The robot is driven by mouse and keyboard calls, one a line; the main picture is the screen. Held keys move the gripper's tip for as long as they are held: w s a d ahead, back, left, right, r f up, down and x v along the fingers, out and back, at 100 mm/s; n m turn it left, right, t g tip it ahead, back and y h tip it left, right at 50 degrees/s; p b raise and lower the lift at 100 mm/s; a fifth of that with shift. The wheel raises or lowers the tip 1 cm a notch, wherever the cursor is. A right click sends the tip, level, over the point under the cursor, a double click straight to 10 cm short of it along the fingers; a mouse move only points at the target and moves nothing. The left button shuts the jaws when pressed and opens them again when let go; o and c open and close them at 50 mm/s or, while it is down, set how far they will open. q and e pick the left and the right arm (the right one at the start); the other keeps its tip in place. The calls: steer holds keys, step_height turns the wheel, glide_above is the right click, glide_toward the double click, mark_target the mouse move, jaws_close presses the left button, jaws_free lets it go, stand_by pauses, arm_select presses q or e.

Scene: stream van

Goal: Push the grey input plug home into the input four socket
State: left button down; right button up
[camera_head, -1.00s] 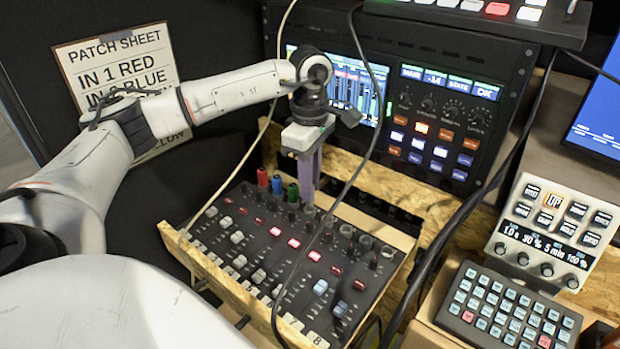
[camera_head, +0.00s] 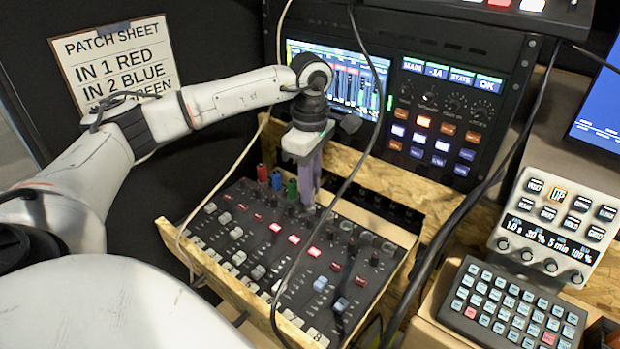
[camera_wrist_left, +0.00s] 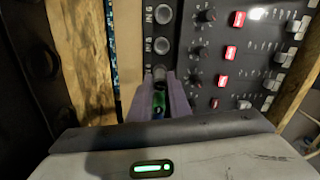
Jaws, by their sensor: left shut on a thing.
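My left gripper (camera_head: 309,200) points down at the mixer's back row of sockets, its purple fingers closed together. It is just right of the green plug (camera_head: 292,189), beside the blue plug (camera_head: 277,180) and red plug (camera_head: 262,173). In the left wrist view, the fingers (camera_wrist_left: 160,90) are shut around the grey plug (camera_wrist_left: 160,73), of which only a small end shows. It is in line with the row of sockets, by the one beside the green plug. How deep it sits is hidden by the fingers. Green shows between the fingers. My right gripper is not in view.
Empty sockets (camera_wrist_left: 163,46) continue along the row. The mixer (camera_head: 250,262) has knobs and lit red buttons close by. A wooden rail (camera_head: 385,175) stands behind it. Black and white cables hang across the mixer. A patch sheet (camera_head: 118,62) is on the wall.

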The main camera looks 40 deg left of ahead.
arm_select(q)
steer(key=shift+f, duration=0.25)
steer(key=c, duration=1.6)
jaws_free()
steer(key=shift+o, duration=0.2)
step_height(320, 180, up, 10)
steer(key=shift+r+p, duration=0.15)
steer(key=shift+p, duration=0.2)
